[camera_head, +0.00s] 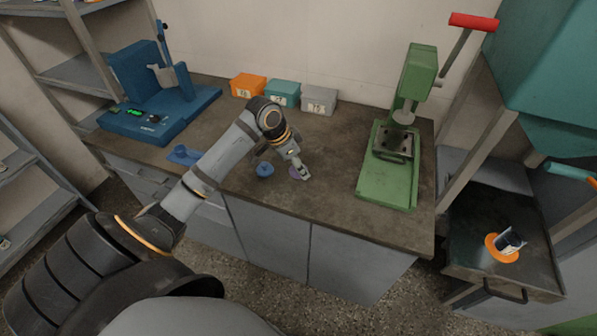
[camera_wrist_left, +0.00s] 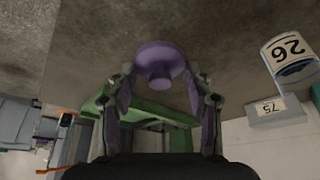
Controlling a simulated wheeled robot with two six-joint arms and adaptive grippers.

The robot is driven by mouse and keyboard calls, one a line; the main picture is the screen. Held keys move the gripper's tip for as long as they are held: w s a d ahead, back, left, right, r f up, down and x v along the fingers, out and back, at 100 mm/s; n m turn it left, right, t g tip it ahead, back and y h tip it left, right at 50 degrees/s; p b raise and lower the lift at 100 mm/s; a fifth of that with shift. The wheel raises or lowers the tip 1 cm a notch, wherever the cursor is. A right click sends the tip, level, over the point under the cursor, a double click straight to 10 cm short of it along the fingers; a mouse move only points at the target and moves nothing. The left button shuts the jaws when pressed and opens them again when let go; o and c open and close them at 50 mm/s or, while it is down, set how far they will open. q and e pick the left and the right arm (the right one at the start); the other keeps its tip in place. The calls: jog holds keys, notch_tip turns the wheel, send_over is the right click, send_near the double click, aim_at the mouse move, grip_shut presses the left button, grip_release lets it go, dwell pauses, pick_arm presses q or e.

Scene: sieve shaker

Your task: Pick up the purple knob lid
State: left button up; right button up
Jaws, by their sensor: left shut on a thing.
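The purple knob lid (camera_head: 295,173) is near the front edge of the bench, partly hidden by my left gripper (camera_head: 302,174). In the left wrist view the lid (camera_wrist_left: 160,58) is a round disc with a small knob facing the camera. My left gripper (camera_wrist_left: 160,85) has a finger on either side of it and is shut on the lid by its sides. Whether the lid touches the bench is hard to tell. My right gripper does not show.
A green press (camera_head: 388,180) stands right, a blue machine (camera_head: 140,125) left. Orange (camera_head: 248,85), teal (camera_head: 283,92) and grey (camera_head: 319,101) boxes line the back.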

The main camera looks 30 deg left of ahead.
pick_arm(q)
jog(key=s+d+r+p, duration=0.5)
jog(key=s+r, duration=0.4)
jog(key=s, duration=0.2)
jog(key=shift+s+d+p, duration=0.3)
jog(key=shift+s+d, duration=0.1)
jog(key=shift+d, duration=0.45)
